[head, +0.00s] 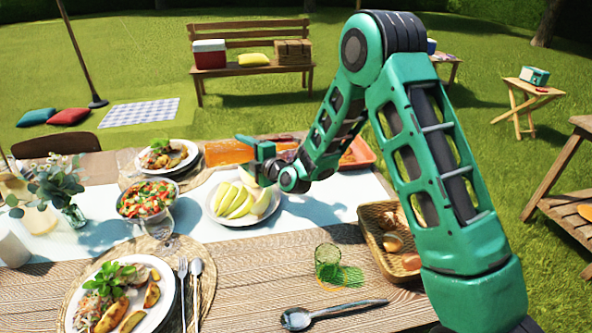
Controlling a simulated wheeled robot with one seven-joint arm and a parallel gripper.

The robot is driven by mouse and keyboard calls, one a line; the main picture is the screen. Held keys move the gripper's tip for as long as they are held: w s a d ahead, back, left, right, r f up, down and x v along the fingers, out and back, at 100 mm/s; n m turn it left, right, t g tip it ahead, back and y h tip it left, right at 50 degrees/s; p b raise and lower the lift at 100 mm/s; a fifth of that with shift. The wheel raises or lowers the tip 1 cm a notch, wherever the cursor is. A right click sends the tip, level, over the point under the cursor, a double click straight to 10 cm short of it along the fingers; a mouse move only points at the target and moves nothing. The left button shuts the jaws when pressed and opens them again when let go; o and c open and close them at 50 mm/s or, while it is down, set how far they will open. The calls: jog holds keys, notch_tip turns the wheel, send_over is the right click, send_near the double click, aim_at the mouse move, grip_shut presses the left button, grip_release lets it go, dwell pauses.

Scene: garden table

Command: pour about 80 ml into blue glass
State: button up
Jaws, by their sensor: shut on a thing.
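My gripper (263,153) is shut on a vessel of orange liquid (229,152), a bottle or carafe. It lies nearly horizontal in the picture, above the far part of the table, behind the plate of melon slices. My gripper and wrist hide part of it, and I cannot tell where its mouth is. No stream of liquid shows. I see no clearly blue glass. A green-looking tumbler (328,262) stands upright on the bare wood near the front, apart from the vessel, with a green-tinted patch of light beside it. Its contents are not clear.
The melon plate (222,214) is below my gripper. A wicker basket (372,239) stands right of the tumbler, and a dark spoon (335,312) lies in front. A salad bowl (146,212), dinner plate (76,315) and leafy vase (72,214) fill the left. An orange tray (362,152) is behind my arm.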

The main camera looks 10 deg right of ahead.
jog(key=shift+a+f+n+h, duration=0.25)
jog(key=shift+f+n+h, duration=0.05)
jog(key=shift+n, duration=0.2)
jog(key=shift+n+g, duration=0.3)
jog(key=shift+n, duration=0.3)
jog(key=shift+a+r+n+h+b, duration=0.1)
jog(key=shift+r+n+h+b, duration=0.2)
jog(key=shift+n+h, duration=0.15)
